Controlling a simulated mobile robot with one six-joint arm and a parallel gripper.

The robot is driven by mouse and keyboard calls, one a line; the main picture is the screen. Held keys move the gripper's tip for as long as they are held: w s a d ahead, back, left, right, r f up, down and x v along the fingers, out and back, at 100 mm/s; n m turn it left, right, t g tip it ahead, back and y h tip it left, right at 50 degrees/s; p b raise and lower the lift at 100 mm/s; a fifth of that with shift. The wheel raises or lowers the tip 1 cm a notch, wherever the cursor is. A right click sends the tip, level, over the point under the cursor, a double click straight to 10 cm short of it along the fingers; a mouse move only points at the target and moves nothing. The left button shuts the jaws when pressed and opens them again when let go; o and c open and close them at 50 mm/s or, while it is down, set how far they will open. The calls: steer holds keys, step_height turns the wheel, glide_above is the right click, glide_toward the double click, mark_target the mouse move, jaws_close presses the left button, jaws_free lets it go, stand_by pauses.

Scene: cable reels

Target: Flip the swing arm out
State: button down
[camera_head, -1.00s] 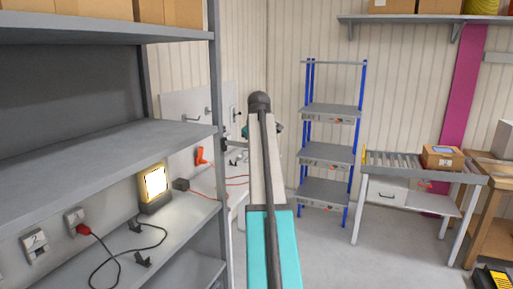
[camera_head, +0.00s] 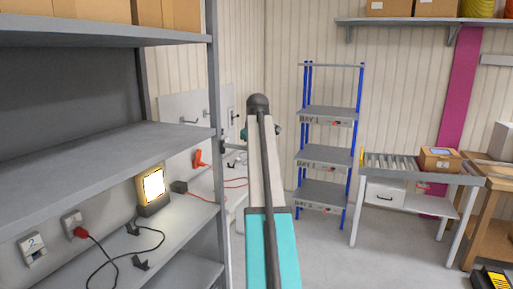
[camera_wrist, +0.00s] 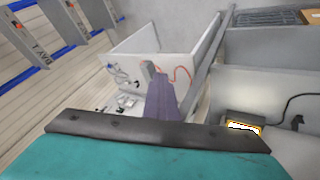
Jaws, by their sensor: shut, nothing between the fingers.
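My arm reaches forward through the middle of the head view and hides most of my gripper there. In the wrist view, my gripper (camera_wrist: 149,70) shows as a narrow grey-purple shape pointing at the white workbench, its fingers together and holding nothing. A small grey bracket-like part (camera_head: 233,148) sticks out beside the shelf post in the head view, just left of my arm's end. I cannot tell whether it is the swing arm. No other swing arm can be made out clearly, and no contact with my gripper can be seen.
A grey shelf unit (camera_head: 110,160) stands close on the left, with a lit work lamp (camera_head: 152,186) and cables on it. A blue-framed rack (camera_head: 322,155) and a roller table (camera_head: 412,170) stand at the right. The floor between (camera_head: 325,255) is clear.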

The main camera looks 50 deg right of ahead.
steer(key=s+a+f+b+v, duration=0.1)
steer(key=b+v, duration=0.1)
steer(key=v, duration=1)
steer(key=shift+s+a+f, duration=0.2)
steer(key=shift+a+f, duration=0.1)
steer(key=shift+a, duration=0.1)
stand_by(0.3)
